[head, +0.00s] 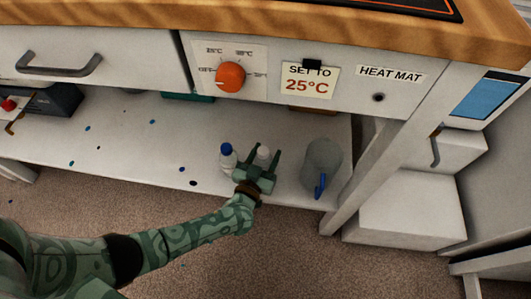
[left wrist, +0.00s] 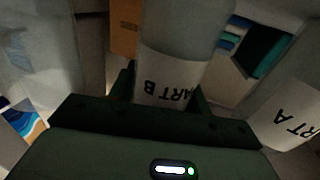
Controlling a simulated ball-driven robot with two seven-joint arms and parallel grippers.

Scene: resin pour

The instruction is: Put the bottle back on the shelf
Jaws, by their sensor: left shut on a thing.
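My left gripper (head: 262,165) is over the low white shelf (head: 130,150) under the bench. It is shut on a white-capped bottle (head: 263,153); the left wrist view shows this bottle (left wrist: 185,50) between the fingers, with a label ending "ART B". A second bottle with a blue cap (head: 227,152) stands on the shelf just left of the gripper. Its label ending "RT A" shows in the left wrist view (left wrist: 290,105). The gripper hides the held bottle's base in the head view, so I cannot tell if it touches the shelf. My right gripper is not in view.
A translucent container (head: 322,160) with a blue part stands right of the gripper, near the shelf's right end. A white leg (head: 375,165) stands beyond it. The bench front with an orange knob (head: 231,77) overhangs the shelf.

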